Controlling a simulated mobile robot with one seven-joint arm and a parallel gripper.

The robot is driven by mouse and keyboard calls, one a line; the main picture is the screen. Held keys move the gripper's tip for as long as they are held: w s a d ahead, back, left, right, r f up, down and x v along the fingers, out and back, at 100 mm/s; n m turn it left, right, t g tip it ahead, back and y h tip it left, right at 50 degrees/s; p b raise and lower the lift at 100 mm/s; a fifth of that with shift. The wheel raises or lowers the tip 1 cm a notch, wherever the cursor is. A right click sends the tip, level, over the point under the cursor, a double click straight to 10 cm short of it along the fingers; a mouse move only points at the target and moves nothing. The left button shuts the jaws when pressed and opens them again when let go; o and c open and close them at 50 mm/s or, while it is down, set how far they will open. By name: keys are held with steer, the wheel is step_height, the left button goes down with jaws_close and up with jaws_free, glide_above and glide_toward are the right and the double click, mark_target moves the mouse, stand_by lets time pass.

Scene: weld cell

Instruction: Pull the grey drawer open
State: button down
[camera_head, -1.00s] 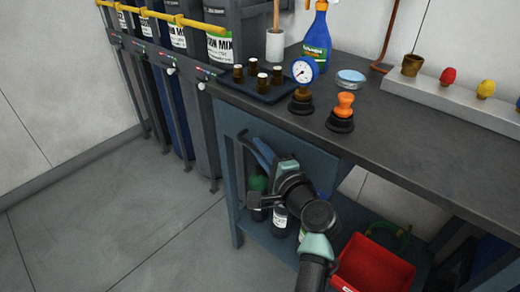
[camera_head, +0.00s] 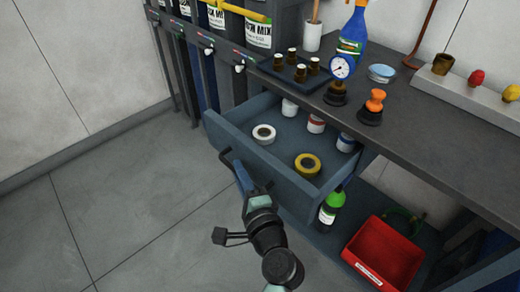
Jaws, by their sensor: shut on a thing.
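The grey drawer (camera_head: 290,177) under the workbench stands pulled well out, with its inside in view. A dark bar handle (camera_head: 225,157) is on its front. My gripper (camera_head: 238,168) is at the middle of the handle, shut on it, and hides part of the bar. Inside the drawer are a white tape roll (camera_head: 264,134), a yellow tape roll (camera_head: 307,164) and several small jars, one with a red band (camera_head: 316,123).
The workbench top (camera_head: 440,115) carries a dark tray (camera_head: 292,69) of brown bottles, a blue gauge (camera_head: 341,68) and an orange-knobbed tool (camera_head: 374,102). A red bin (camera_head: 383,252) and green bottle (camera_head: 329,208) are on the lower shelf. The floor at left is clear.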

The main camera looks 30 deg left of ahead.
steer(key=s+a+p, duration=0.1)
steer(key=s+a, duration=0.1)
steer(key=s, duration=0.4)
stand_by(0.3)
steer(key=c, duration=0.9)
jaws_free()
steer(key=shift+s, duration=0.1)
steer(key=v, duration=1.2)
steer(key=shift+s+d, duration=0.25)
steer(key=shift+d, duration=0.05)
